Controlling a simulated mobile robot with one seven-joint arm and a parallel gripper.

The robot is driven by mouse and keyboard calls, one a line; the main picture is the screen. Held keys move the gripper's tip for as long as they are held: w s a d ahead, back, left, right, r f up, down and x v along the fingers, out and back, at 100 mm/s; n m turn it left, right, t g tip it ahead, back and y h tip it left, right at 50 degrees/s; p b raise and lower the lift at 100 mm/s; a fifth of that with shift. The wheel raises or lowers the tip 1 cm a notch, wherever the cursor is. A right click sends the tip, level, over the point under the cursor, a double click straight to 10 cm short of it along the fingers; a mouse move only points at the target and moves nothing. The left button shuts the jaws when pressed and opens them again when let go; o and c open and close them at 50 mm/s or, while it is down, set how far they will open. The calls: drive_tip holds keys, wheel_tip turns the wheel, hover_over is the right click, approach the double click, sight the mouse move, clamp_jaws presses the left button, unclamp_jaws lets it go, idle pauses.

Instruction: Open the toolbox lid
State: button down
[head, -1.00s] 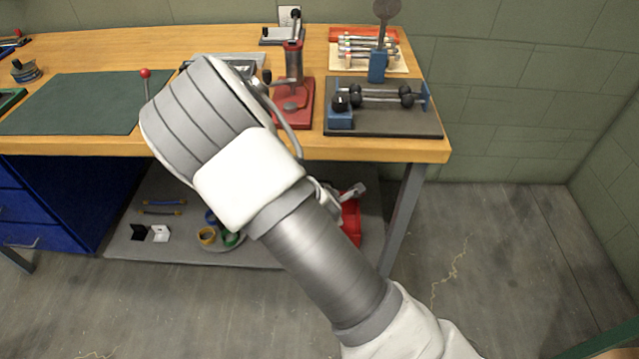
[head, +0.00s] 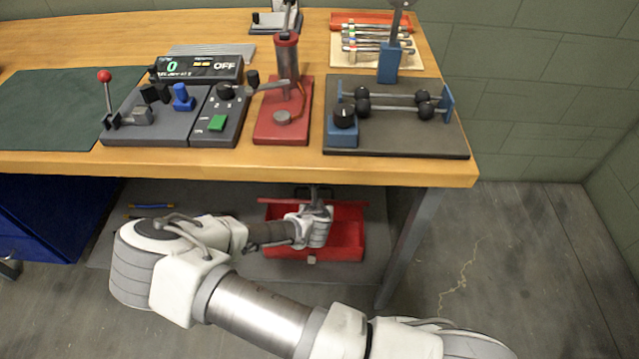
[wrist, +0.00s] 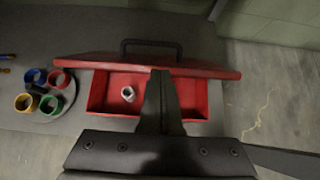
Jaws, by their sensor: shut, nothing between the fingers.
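The red toolbox (head: 345,240) sits on the lower shelf under the bench, near its right end. Its lid (wrist: 95,62) is raised at the far side, and the black handle (wrist: 151,44) shows on it. The open interior shows in the wrist view, with a small silver part (wrist: 128,94) inside. My gripper (wrist: 161,72) is shut and empty, with its fingertips over the box at the lid, in front of the handle. I cannot tell whether they touch the lid. In the head view my gripper (head: 316,190) partly hides the box and lid.
The bench top (head: 240,168) overhangs the shelf, close above my gripper. A bench leg (head: 408,245) stands right of the toolbox. Several coloured rings (wrist: 45,92) lie on a round tray to its left. Open floor (head: 500,270) lies to the right.

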drive_tip(key=b+x, duration=0.3)
drive_tip(key=x, duration=0.7)
drive_tip(key=shift+w+b, duration=0.25)
drive_tip(key=shift+b, duration=0.1)
